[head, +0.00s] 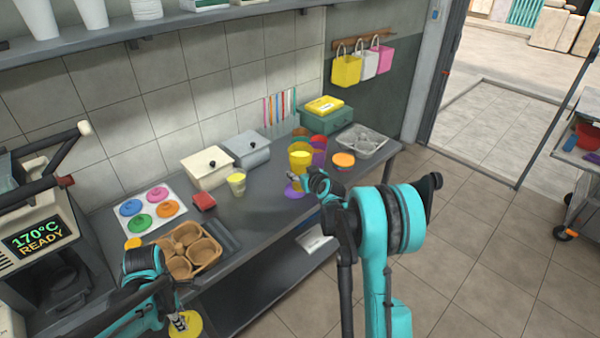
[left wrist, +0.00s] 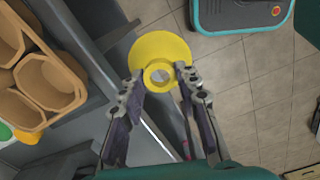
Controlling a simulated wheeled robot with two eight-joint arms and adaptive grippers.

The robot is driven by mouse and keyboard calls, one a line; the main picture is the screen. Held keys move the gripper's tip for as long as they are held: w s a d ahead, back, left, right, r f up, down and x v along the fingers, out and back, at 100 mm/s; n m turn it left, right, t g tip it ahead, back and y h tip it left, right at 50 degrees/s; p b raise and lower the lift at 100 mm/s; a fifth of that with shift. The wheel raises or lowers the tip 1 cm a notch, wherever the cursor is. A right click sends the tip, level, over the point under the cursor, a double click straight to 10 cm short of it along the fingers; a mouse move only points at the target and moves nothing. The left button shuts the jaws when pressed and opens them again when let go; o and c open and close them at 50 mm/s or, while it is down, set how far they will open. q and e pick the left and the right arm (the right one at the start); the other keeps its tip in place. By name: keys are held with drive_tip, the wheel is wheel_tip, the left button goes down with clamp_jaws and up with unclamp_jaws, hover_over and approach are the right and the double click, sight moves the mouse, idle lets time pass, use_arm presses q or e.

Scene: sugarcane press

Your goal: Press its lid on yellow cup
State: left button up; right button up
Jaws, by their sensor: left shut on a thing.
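My left gripper (head: 178,318) is shut on a yellow lid (head: 190,325) at the bottom of the head view, in front of the counter edge. In the left wrist view the fingertips (left wrist: 160,75) pinch the raised ring of the round yellow lid (left wrist: 160,47), with floor below it. A small pale yellow cup (head: 237,186) stands upright on the counter. A larger yellow cup (head: 300,157) stands farther right among coloured cups; I cannot tell which cup is meant. My right gripper (head: 296,180) is near that larger cup, above a purple disc (head: 293,190); its fingers are too small to judge.
A brown cup carrier (head: 187,250) lies on the counter near the left gripper and also shows in the left wrist view (left wrist: 30,85). A white mat with coloured discs (head: 172,223), a red block (head: 203,201) and lidded bins (head: 207,167) stand behind it.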

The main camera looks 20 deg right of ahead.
idle(0.5)
